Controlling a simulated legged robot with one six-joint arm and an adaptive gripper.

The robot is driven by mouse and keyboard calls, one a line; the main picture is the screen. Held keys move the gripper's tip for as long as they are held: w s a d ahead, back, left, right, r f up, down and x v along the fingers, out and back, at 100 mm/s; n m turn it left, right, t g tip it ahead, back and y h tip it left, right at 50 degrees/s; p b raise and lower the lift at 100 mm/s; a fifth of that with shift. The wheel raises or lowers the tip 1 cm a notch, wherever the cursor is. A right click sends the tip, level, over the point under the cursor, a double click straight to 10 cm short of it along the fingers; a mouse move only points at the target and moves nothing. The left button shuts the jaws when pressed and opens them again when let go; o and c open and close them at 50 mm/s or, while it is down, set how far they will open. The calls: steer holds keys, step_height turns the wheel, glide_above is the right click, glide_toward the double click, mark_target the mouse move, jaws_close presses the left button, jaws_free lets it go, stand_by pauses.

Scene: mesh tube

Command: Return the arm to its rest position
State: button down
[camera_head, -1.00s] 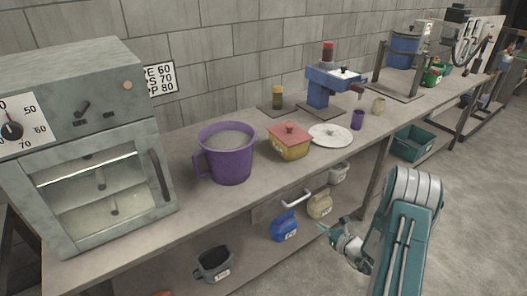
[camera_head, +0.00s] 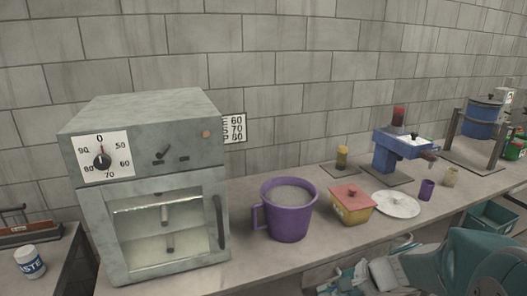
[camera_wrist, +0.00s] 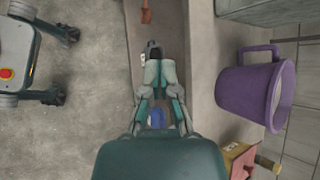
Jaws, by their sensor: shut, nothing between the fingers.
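My gripper (camera_wrist: 160,75) shows in the middle of the wrist view, pointing up the picture. Its fingers are together with nothing between them. It hangs over the front edge of the workbench, apart from the things on it. In the head view my teal arm fills the lower right corner. My gripper (camera_head: 368,277) is partly seen there at the bottom edge, in front of the bench. The rest of the arm is cut off by the frame.
The workbench (camera_head: 340,240) carries a grey oven (camera_head: 150,130), purple mug (camera_head: 287,222), red-lidded yellow container (camera_head: 352,205), white plate (camera_head: 398,205) and blue machine (camera_head: 390,155). The mug also shows right of my gripper in the wrist view (camera_wrist: 232,95). Open floor (camera_wrist: 70,135) lies left.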

steer(key=s+r+n+t+h, duration=0.1)
steer(key=s+r+n+h, duration=0.3)
steer(key=s+n, duration=0.2)
steer(key=s+d+r+n+t+h, duration=0.1)
steer(key=s+r+n+h, duration=0.4)
steer(key=s, duration=0.4)
steer(key=shift+s+d+r+n+t, duration=0.25)
steer(key=shift+s+r+n+t, duration=0.1)
steer(key=shift+n, duration=0.15)
